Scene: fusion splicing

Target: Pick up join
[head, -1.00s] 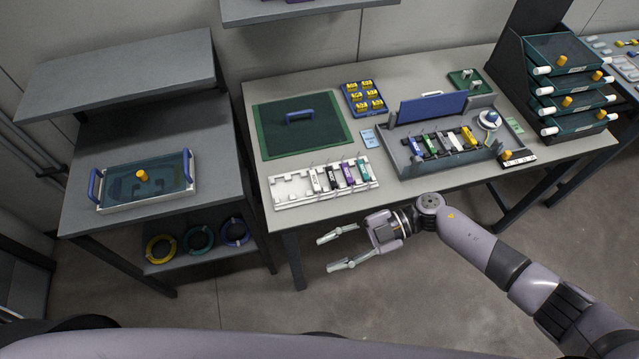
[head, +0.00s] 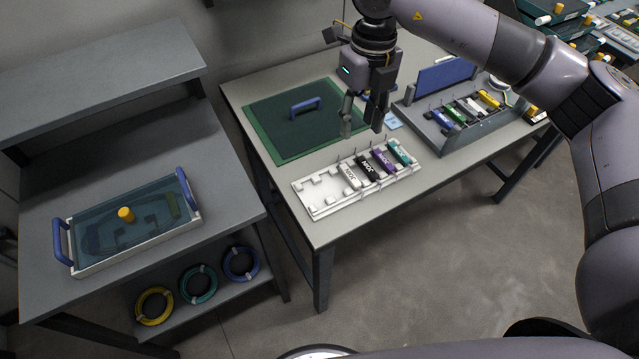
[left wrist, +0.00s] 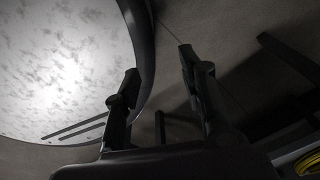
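The joins with printed labels lie in the right part of a white rack (head: 318,200): a white join (head: 349,176), a black join (head: 367,168), a purple join (head: 383,161) and a teal join (head: 400,152). My right gripper (head: 362,118) points down above the table, just behind the rack. Its fingers are apart with nothing seen between them. In the picture its tips are close above the purple and black joins, but the exact height is hard to tell. My left gripper (left wrist: 160,68) shows only in the left wrist view, fingers apart and empty, over the floor.
A grey case (head: 465,138) holds several more coloured pieces to the right. A blue-handled tray (head: 90,262) stands on the left bench, with coiled cables (head: 198,284) below.

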